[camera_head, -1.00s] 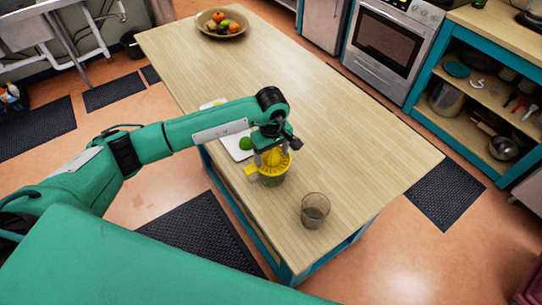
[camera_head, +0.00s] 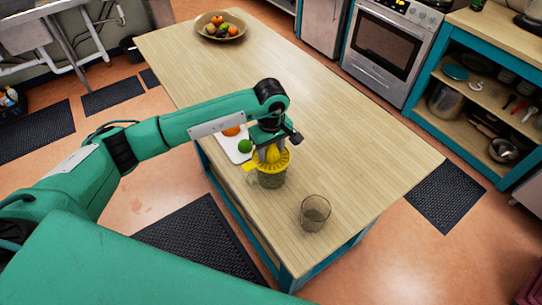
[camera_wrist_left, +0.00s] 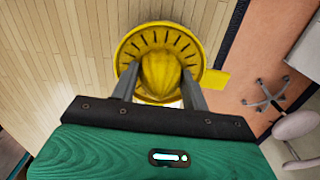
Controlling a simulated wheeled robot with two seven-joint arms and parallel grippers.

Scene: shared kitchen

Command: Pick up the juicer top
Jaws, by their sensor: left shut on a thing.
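The juicer top (camera_head: 283,166) is a yellow ribbed cone with a slotted rim and a side tab, above the juicer's see-through base (camera_head: 271,181) near the table's front edge. My left gripper (camera_head: 268,149) comes down on it from above. In the left wrist view, the fingers of my left gripper (camera_wrist_left: 160,78) are closed on either side of the cone of the juicer top (camera_wrist_left: 137,47). Whether the top is fully clear of the base I cannot tell. My right gripper is not in view.
A clear glass (camera_head: 315,213) stands to the right of the juicer. A white board (camera_head: 232,149) with a green fruit (camera_head: 245,146) and an orange (camera_head: 231,131) lies behind it. A fruit bowl (camera_head: 221,34) is at the far end. The wooden table's (camera_head: 330,130) middle is clear.

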